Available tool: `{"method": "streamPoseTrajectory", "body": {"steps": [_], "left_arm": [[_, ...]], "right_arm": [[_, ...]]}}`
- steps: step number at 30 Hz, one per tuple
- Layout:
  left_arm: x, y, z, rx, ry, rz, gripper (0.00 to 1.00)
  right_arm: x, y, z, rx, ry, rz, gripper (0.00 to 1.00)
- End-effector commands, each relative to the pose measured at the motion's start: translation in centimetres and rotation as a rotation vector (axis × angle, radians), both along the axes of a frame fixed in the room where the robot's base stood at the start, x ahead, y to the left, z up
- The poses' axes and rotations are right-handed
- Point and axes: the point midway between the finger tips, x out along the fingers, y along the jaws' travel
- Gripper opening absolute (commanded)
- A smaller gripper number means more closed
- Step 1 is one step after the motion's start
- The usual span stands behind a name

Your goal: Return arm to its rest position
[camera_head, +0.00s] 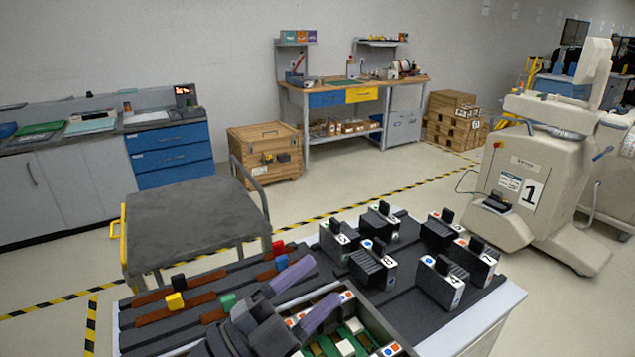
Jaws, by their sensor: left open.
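My left gripper (321,281) reaches in from the bottom, with a dark body and two lavender fingers. The fingers are spread apart with nothing seen between them. It is over the near cart's dark top, above the left part of an open tray (384,333). The tray holds green, white and orange pieces, partly hidden by my gripper. Several black numbered blocks (372,268) stand upright on the cart top to the right, apart from the gripper. My right gripper is not in view.
Brown strips with coloured blocks, one yellow (175,301), lie left of my gripper. A grey-topped cart (190,218) stands just beyond. A large beige machine (530,185) stands at right. A workbench (350,88) and a wooden crate (265,150) are farther back. Open floor lies between.

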Motion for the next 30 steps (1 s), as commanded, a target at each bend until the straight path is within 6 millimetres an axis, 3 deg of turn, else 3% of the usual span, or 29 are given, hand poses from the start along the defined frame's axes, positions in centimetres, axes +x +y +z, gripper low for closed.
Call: {"method": "streamPoseTrajectory", "body": {"steps": [2, 4, 6, 9, 12, 15, 19, 25, 30], "left_arm": [[1.9, 4.8, -1.3, -0.257, 0.231, 0.325, 0.64], [2.2, 9.3, -5.7, -0.377, 0.507, 0.608, 0.64], [0.6, 12.1, -10.6, -0.406, 0.773, 0.807, 0.64], [-3.0, 13.9, -16.1, -0.376, 1.092, 0.974, 0.64], [-7.3, 14.3, -20.1, -0.307, 1.369, 1.062, 0.64], [-12.0, 14.0, -22.7, -0.22, 1.619, 1.098, 0.64], [-18.1, 13.1, -24.6, -0.086, 1.923, 1.086, 0.64], [-17.3, 13.1, -33.4, -0.048, 1.946, 1.103, 0.64], [-19.1, 13.3, -41.3, -0.009, 1.978, 1.114, 0.64]], "right_arm": [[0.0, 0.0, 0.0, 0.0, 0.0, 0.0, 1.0], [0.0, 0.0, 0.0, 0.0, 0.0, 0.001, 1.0], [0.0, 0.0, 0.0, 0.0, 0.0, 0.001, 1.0], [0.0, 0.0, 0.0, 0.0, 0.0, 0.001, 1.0], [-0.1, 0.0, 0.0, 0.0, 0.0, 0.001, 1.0], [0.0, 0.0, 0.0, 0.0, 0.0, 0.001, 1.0], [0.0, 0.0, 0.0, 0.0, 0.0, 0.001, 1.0], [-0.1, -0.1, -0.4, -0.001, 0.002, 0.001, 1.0], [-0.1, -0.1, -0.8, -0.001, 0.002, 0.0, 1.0]]}}
